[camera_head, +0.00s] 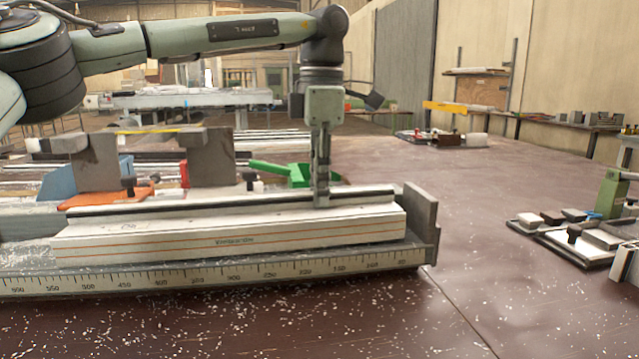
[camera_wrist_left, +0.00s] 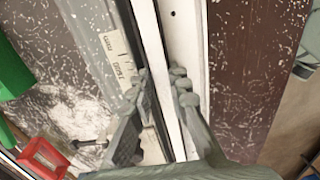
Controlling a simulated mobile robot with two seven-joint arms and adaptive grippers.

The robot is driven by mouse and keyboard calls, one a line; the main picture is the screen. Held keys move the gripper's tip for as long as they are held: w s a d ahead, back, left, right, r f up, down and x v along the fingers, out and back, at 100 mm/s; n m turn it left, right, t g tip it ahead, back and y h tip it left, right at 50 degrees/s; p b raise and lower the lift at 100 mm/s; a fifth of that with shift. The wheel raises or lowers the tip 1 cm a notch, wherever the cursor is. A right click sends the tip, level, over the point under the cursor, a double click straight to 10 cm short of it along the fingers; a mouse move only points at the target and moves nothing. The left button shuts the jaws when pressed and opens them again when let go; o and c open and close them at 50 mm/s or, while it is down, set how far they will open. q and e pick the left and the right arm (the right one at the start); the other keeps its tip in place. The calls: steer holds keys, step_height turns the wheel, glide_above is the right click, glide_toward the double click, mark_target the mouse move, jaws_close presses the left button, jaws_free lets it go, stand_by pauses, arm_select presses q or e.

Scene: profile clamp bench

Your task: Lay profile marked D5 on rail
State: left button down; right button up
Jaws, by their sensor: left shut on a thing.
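A long white profile (camera_head: 240,213) with a dark groove along its top lies lengthwise over a white block with orange lines (camera_head: 230,238) on the rail. A small label shows near its left end; its marking is too small to read surely. My left gripper (camera_head: 321,200) points straight down and is shut on the profile near its right end. In the left wrist view the fingers (camera_wrist_left: 160,88) stand on both sides of the profile (camera_wrist_left: 152,45). I cannot tell whether the profile rests fully on what is below. My right gripper is not in view.
A ruler scale (camera_head: 200,279) runs along the rail's front. A grey end stop (camera_head: 422,225) stands at its right end. Grey clamp blocks (camera_head: 211,158) and a green part (camera_head: 290,173) are behind.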

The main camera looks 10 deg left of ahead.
arm_select(q)
steer(key=c, duration=1.4)
jaws_free()
steer(key=shift+o, duration=0.2)
steer(key=shift+r, duration=0.1)
